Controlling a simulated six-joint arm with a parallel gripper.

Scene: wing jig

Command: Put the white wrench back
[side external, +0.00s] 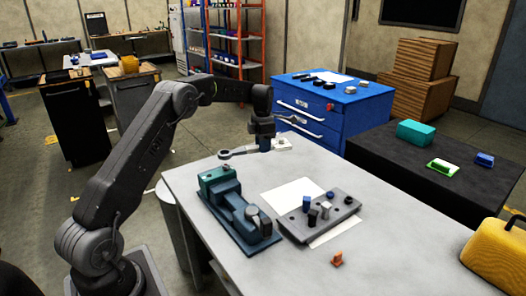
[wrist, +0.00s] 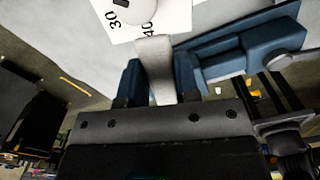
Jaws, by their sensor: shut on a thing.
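The white wrench (side external: 238,152) is pale grey-white, with a ring end toward the left in the side view. My gripper (side external: 264,148) is shut on its handle at the far edge of the grey table. In the wrist view the pale handle of the wrench (wrist: 155,58) runs between the two blue fingers of my gripper (wrist: 160,88), with a rounded white end at the top of the picture. A white card (side external: 283,144) lies beside my gripper; printed numbers show on a white card (wrist: 177,14) in the wrist view. I cannot tell whether the wrench touches the table.
A blue-green vise (side external: 240,212) stands on the grey table (side external: 400,235). A grey block with several pegs (side external: 320,215) rests partly on a white sheet (side external: 285,192). A small orange piece (side external: 337,259) lies in front. A blue drawer cabinet (side external: 320,115) stands behind.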

